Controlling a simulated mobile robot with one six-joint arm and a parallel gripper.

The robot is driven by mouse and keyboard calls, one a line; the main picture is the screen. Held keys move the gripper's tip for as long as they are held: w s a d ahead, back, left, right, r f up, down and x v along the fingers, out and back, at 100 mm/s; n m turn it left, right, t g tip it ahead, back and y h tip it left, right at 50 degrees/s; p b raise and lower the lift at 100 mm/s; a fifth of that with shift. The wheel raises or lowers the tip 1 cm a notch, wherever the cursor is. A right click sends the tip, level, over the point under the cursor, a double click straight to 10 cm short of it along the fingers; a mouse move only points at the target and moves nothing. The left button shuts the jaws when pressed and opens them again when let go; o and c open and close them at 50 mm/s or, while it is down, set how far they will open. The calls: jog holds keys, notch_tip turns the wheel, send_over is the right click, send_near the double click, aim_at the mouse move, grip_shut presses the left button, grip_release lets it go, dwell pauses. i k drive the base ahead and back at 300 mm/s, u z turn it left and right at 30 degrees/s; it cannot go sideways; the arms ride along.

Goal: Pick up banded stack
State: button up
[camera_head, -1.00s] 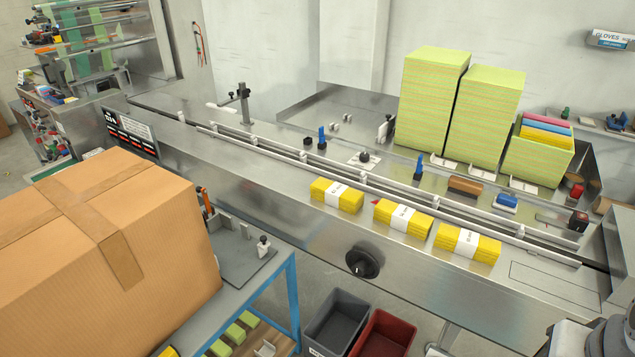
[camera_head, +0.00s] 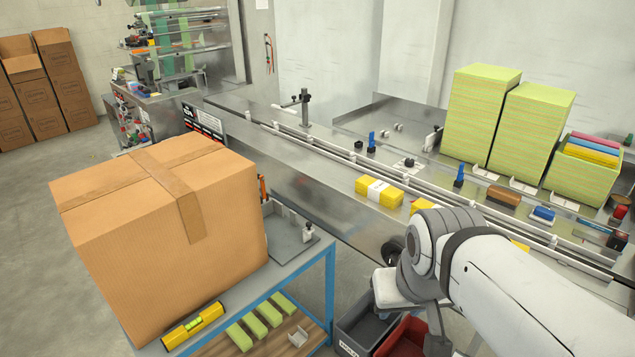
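A yellow cloth stack with a white paper band (camera_head: 379,191) lies on the steel ledge at the front of the conveyor. A second yellow stack (camera_head: 420,205) lies to its right, partly hidden behind my arm. Only a small yellow corner of a third stack (camera_head: 520,246) shows past my arm. My white and grey arm reaches in from the lower right, in front of the ledge. I cannot make out my gripper's fingers, and no stack is visibly held.
A large cardboard box (camera_head: 160,205) fills the blue-framed bench at left. A grey bin (camera_head: 358,325) and a red bin (camera_head: 402,338) stand below the conveyor near my arm. Tall green cloth piles (camera_head: 482,115) stand behind the conveyor. A black knob (camera_head: 392,250) sticks out of its front.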

aim_at(382, 193)
jog(key=u, duration=0.1)
jog(key=i, duration=1)
